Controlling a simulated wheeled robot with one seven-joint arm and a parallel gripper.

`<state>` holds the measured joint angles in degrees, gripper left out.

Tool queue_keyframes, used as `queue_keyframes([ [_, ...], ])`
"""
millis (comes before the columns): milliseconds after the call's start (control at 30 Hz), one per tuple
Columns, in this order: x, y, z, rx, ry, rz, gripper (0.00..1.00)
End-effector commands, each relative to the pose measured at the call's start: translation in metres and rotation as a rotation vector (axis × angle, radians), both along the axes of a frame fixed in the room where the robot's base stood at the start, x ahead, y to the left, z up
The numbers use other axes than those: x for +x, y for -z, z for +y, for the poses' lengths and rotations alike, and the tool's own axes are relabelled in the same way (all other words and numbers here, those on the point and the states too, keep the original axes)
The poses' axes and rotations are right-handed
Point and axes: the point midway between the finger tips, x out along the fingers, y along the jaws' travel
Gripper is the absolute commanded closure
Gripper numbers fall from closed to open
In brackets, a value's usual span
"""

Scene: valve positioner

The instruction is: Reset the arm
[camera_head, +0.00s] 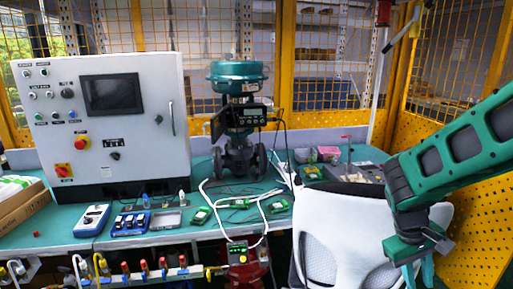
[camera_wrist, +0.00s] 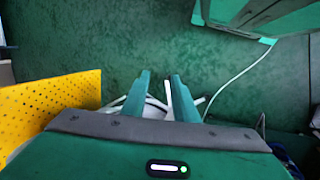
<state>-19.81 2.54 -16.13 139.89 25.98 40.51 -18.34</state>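My arm (camera_head: 455,150), green and dark grey, reaches in from the right edge of the head view. My gripper (camera_head: 418,274) hangs from its end and points down, at the right side of the white chair (camera_head: 345,240). In the wrist view my gripper (camera_wrist: 163,76) shows two teal fingers with a gap between them. Nothing is held between them. White parts show behind the fingers, but I cannot tell what they belong to. The lower part of the gripper is cut off by the frame edge in the head view.
The valve with its positioner (camera_head: 238,120) stands on the green bench (camera_head: 170,225). A control cabinet (camera_head: 105,125) is at left. Small devices, circuit boards and cables lie along the bench. A yellow perforated panel (camera_head: 485,205) is close behind the arm at right.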

Motion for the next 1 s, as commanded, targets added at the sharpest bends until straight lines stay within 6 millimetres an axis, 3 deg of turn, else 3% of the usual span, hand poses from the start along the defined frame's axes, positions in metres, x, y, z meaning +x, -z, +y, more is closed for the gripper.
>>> queue_keyframes([
  [300, -0.081, -0.046, -0.02, 0.191, 0.357, -0.1, 0.73],
  [600, -0.143, -0.075, -0.016, 0.302, 0.594, -0.178, 0.73],
  [767, -0.156, -0.079, -0.012, 0.322, 0.642, -0.193, 0.73],
  [1000, -0.158, -0.08, -0.011, 0.325, 0.649, -0.194, 0.73],
])
